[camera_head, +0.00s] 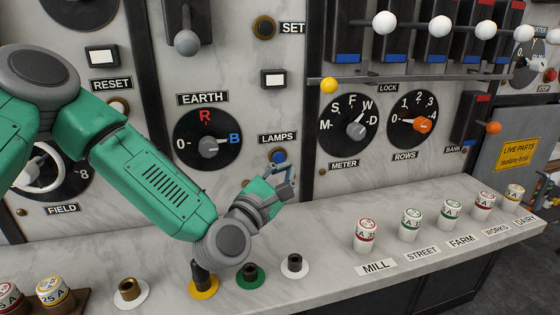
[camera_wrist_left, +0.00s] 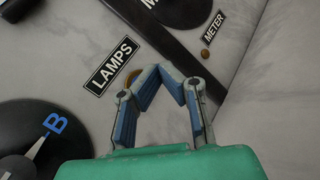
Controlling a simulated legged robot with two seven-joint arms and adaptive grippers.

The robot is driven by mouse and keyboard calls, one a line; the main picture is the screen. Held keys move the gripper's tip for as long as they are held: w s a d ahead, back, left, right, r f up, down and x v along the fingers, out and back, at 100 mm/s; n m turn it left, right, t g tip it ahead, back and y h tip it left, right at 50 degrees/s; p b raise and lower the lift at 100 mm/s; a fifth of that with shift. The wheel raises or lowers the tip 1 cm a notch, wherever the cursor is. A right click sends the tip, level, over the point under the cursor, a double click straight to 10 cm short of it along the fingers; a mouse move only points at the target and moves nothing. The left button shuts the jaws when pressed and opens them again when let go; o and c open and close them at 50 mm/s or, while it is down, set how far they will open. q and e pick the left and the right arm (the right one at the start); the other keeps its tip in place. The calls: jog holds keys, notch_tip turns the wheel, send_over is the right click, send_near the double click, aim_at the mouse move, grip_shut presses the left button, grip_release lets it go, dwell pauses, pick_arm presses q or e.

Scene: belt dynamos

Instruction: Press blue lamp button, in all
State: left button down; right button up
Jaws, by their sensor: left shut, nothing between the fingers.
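The blue lamp button (camera_head: 279,156) sits in a brass ring on the upright marble panel, just below the LAMPS label (camera_head: 277,138). The label also shows in the left wrist view (camera_wrist_left: 112,66). My left gripper (camera_head: 281,170) is shut and empty, with its fingertips at the lower edge of the button. In the left wrist view the fingers (camera_wrist_left: 166,72) meet in front of the panel and hide most of the button; only a bit of its brass rim (camera_wrist_left: 133,78) shows. I cannot tell whether the tips touch the button. My right gripper is out of view.
The EARTH dial (camera_head: 207,140) is left of the button and the METER dial (camera_head: 348,125) right of it. Below, a marble ledge (camera_head: 325,272) carries several fuse holders and labelled fuses, including the MILL fuse (camera_head: 365,236). My left arm covers part of the panel.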

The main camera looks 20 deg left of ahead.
pick_arm(q)
jog(key=shift+s+d, duration=0.45)
jog(key=shift+s, duration=0.2)
jog(key=shift+s+d, duration=0.4)
jog(key=shift+s, duration=0.2)
